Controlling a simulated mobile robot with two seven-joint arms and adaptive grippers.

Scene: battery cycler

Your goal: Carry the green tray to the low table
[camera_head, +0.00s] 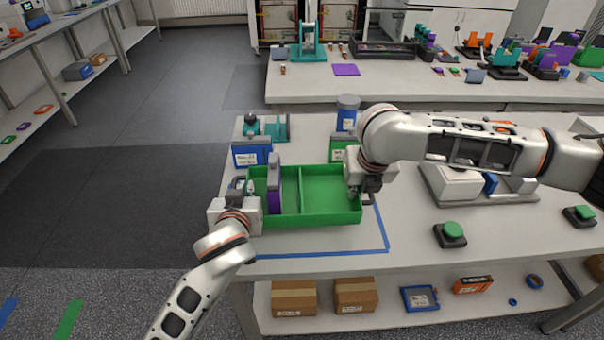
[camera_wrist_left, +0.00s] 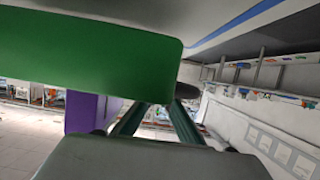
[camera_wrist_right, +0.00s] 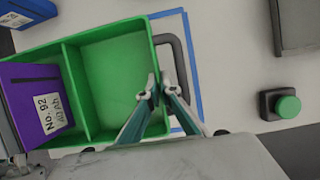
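The green tray (camera_head: 327,217) has two compartments and is at the front left of the white table, by a blue tape outline. A purple box (camera_head: 274,186) stands in its left compartment; its label reads No. 92 in the right wrist view (camera_wrist_right: 45,104). My left gripper (camera_head: 243,190) is at the tray's left end; its fingertips come together by the tray's edge (camera_wrist_left: 60,45), with the grip point partly hidden. My right gripper (camera_wrist_right: 158,80) is shut on the tray's right wall, beside a dark handle (camera_wrist_right: 178,50). I cannot tell whether the tray touches the table. No low table is clearly identifiable.
The white table (camera_head: 408,236) also holds a blue box (camera_head: 252,153), a blue canister (camera_head: 347,112) and a green button (camera_head: 453,230). Cardboard boxes (camera_head: 355,295) stand on its lower shelf. Open floor (camera_head: 110,205) lies left; another bench (camera_head: 50,45) stands beyond it.

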